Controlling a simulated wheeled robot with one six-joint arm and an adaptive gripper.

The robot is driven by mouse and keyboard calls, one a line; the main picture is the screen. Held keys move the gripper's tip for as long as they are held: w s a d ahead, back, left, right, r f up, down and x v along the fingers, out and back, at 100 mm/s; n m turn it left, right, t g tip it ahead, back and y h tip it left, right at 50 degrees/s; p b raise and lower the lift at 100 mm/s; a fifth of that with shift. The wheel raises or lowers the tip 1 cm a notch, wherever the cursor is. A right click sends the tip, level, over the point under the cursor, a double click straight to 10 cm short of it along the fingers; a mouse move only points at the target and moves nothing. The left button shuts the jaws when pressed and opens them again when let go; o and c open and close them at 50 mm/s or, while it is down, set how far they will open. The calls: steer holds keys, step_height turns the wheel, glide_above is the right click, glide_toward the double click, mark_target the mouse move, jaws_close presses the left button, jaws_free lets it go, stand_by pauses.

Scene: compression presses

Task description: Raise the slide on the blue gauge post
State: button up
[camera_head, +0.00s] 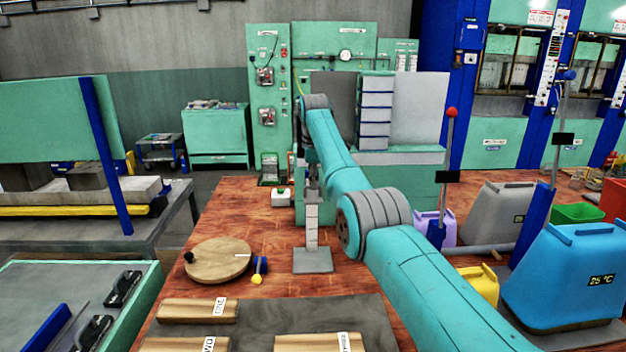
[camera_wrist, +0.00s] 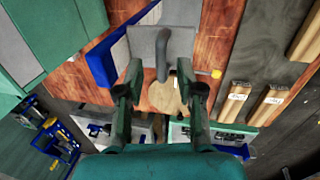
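Two gauge-like posts stand at the right in the head view. One post has a blue knob (camera_head: 568,74) and a black slide (camera_head: 564,139) partway up its rod. The other has a red knob (camera_head: 452,112) and a black slide (camera_head: 447,177). Both stand well to the right of my gripper, and their feet are partly hidden by jugs and my arm. My gripper (camera_wrist: 166,82) is open and empty in the wrist view. In the head view it is small and partly hidden by my arm, above a grey stand (camera_head: 313,262) on the wooden table. Neither slide is identifiable in the wrist view.
A blue jug (camera_head: 560,280) stands in front of the blue-knobbed post. A round board (camera_head: 217,260) and labelled wooden blocks (camera_head: 198,311) lie left. The table's left middle has bare room.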

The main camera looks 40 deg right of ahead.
mark_target(313, 201)
step_height(313, 201, up, 12)
steer(key=s+a, duration=0.1)
steer(key=s, duration=0.1)
steer(key=shift+a, duration=0.15)
steer(key=shift+f, duration=0.1)
stand_by(0.5)
